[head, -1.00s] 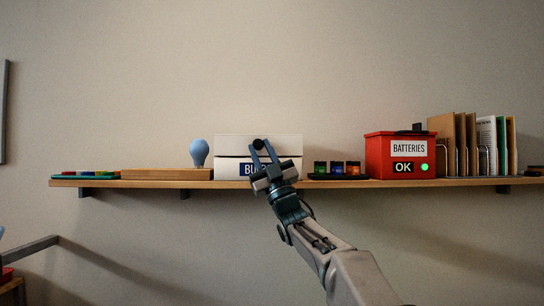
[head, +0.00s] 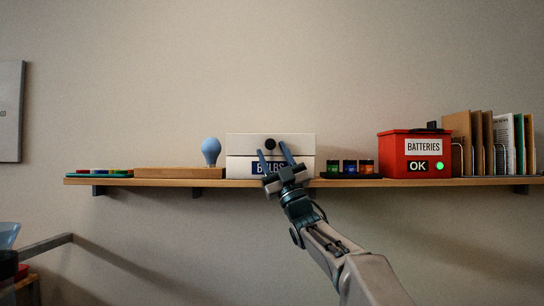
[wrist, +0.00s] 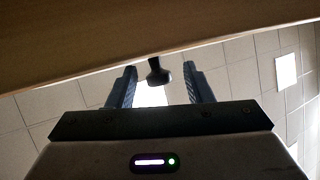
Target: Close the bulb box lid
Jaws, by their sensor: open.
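The white bulb box (head: 240,168) sits on the shelf with a dark label reading BULBS on its front, partly covered by my fingers. Its white lid (head: 300,146) shows above a thin dark seam, with a round dark knob (head: 270,144) in the middle. From this angle I cannot tell whether the lid is fully down. My gripper (head: 273,149) is open in front of the box, its fingertips spread to either side of and just below the knob. In the wrist view, a dark knob-like piece (wrist: 158,71) shows between the open fingers, apart from both.
On the shelf (head: 225,184), a blue bulb (head: 211,151) stands on a wooden block (head: 165,173) left of the box. Small coloured jars (head: 350,168) are close on its right, then a red BATTERIES box (head: 390,158) and upright folders (head: 475,140). The wall above is clear.

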